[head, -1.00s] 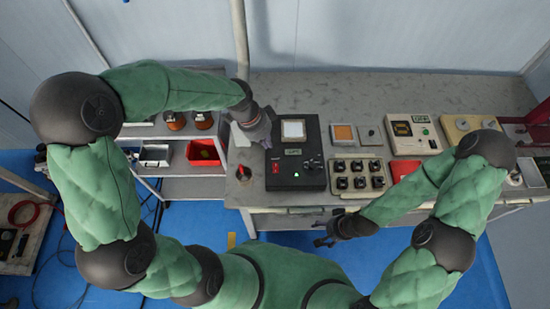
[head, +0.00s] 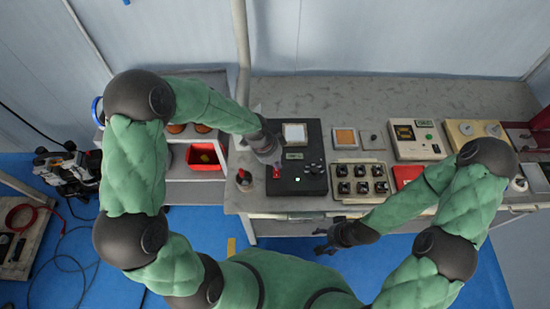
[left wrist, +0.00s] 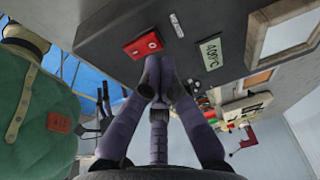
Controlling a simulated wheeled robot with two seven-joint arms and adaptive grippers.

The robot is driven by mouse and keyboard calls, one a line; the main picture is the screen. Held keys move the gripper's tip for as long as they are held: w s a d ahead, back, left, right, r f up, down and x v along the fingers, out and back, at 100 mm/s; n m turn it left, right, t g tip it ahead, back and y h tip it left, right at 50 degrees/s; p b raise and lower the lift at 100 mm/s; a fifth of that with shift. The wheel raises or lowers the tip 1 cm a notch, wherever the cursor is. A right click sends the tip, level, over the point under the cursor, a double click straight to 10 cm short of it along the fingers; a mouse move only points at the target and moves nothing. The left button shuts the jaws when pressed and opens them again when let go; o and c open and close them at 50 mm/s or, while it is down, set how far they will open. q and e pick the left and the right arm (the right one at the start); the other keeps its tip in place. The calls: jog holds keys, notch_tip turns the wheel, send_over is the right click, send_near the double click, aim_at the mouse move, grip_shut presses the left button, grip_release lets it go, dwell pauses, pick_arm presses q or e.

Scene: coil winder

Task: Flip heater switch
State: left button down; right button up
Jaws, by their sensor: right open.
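The black heater control box (head: 312,150) lies on the bench, with a white panel, a small display, knobs and a lit green lamp. Its red switch (head: 276,173) is at the box's left side in the head view; it also shows in the left wrist view (left wrist: 143,45), where the display (left wrist: 210,53) is lit. My left gripper (head: 272,160) is over the box's left edge, right by the switch. Its fingertips are together, empty, just below the switch in the left wrist view; contact cannot be told. My right gripper (head: 322,242) is open and empty in front of the bench.
A red-topped button (head: 243,176) stands left of the box. A panel with several black knobs (head: 359,181), an orange-faced unit (head: 345,138) and a red tray (head: 407,176) are to the right. A shelf with a red bin (head: 203,156) stands left. The bench's back strip is clear.

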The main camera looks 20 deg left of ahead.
pick_arm(q)
jog(key=shift+w+f, duration=0.1)
jog(key=shift+f, duration=0.45)
jog(key=shift+w+a+f, duration=0.1)
jog(key=shift+w+f, duration=0.05)
jog(key=shift+f, duration=0.35)
jog(key=shift+r, duration=0.1)
jog(key=shift+s, duration=0.25)
jog(key=shift+s+d+r, duration=0.25)
jog(key=shift+s, duration=0.3)
jog(key=shift+r, duration=0.1)
